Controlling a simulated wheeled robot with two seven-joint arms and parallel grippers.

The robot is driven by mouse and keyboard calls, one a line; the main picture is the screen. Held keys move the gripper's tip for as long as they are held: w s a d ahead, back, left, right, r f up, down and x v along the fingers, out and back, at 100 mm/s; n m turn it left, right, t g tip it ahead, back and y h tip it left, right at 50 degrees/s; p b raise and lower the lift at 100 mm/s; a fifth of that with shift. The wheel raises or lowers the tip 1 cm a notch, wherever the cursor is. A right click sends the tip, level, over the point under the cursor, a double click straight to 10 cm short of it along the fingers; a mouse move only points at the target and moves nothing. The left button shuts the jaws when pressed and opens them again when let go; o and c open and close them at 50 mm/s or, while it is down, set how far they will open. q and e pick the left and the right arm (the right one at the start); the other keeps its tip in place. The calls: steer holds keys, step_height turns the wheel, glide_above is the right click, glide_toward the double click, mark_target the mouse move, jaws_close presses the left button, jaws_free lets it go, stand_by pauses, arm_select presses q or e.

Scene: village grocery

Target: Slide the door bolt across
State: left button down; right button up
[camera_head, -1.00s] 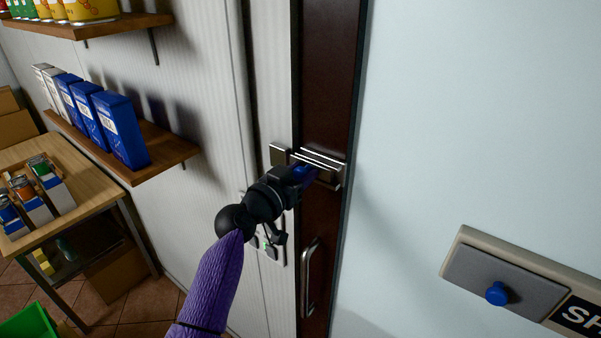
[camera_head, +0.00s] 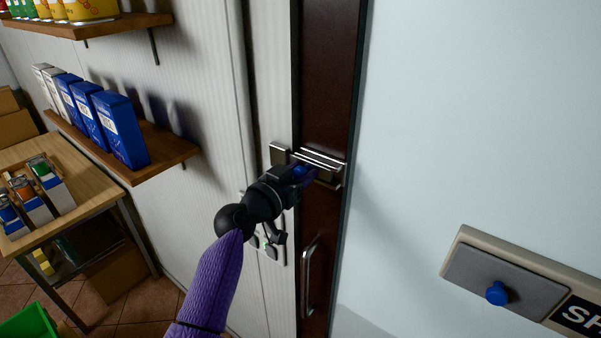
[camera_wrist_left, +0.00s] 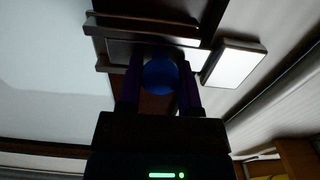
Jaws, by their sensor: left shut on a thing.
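The door bolt (camera_head: 322,160) is a set of bright metal rails and a bar on the dark brown door (camera_head: 327,75). Its keeper (camera_head: 280,154) is a metal block on the pale frame to the left; in the wrist view the keeper (camera_wrist_left: 234,64) is at the right end of the bolt bar (camera_wrist_left: 128,50). My left gripper (camera_head: 304,174) is at the bolt, its purple fingers shut on the round blue knob (camera_wrist_left: 161,76). Whether the bar's end is inside the keeper, I cannot tell. My right gripper is not in view.
A metal door handle (camera_head: 311,275) is below the bolt. A switch plate (camera_head: 270,240) is on the frame behind my arm. A panel with a blue button (camera_head: 497,293) is on the pale wall at right. Shelves (camera_head: 150,150) with boxes and a table (camera_head: 85,165) stand at left.

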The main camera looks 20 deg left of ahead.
mark_target(290, 159)
arm_select(q)
steer(key=a+b, duration=0.1)
steer(key=w+a+b, duration=0.1)
steer(key=a+b, duration=0.1)
steer(key=b, duration=0.1)
steer(key=shift+w+a+f, duration=0.2)
steer(key=shift+a+f, duration=0.05)
steer(key=shift+a, duration=0.1)
steer(key=shift+a+r, duration=0.15)
steer(key=shift+r, duration=0.15)
steer(key=c, duration=0.5)
jaws_free()
steer(key=shift+c, duration=0.2)
steer(key=shift+o, duration=1.4)
steer(key=shift+w+a, duration=0.1)
steer(key=shift+a, duration=0.05)
